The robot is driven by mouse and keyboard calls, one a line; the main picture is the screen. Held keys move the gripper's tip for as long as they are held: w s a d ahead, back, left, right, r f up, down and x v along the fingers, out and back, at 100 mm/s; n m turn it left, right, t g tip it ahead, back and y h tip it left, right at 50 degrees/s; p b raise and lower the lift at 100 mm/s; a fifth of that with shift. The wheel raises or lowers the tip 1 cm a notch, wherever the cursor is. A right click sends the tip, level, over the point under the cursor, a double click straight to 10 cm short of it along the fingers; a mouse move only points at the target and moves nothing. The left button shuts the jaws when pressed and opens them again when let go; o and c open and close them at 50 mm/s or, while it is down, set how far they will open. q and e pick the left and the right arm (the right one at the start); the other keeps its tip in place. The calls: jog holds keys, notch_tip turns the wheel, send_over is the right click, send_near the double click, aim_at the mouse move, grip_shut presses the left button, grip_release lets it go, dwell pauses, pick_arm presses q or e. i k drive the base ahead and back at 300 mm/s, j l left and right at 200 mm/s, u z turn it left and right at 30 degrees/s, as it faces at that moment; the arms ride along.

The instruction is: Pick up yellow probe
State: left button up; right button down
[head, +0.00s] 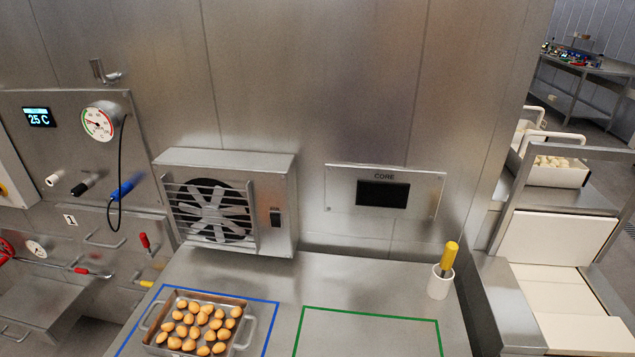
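The yellow probe (449,256) stands nearly upright in a small white cup (440,283) at the right end of the steel counter. Its yellow handle sticks up above the rim, with a short grey part below it. The lower end is hidden inside the cup. Neither of my grippers shows in the head view.
A tray (240,343) of round golden pieces sits inside a blue outline on the counter. A green outline (372,314) to its right is empty. A fan unit (276,172) and a CORE display panel (425,192) are on the back wall. A conveyor-like station (555,238) stands right.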

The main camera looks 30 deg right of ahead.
aim_at(450, 252)
jog(key=z, duration=1.9)
jog(key=u, duration=2.1)
jog(key=z, duration=2.1)
jog(key=i+j, duration=0.25)
jog(key=j, duration=0.1)
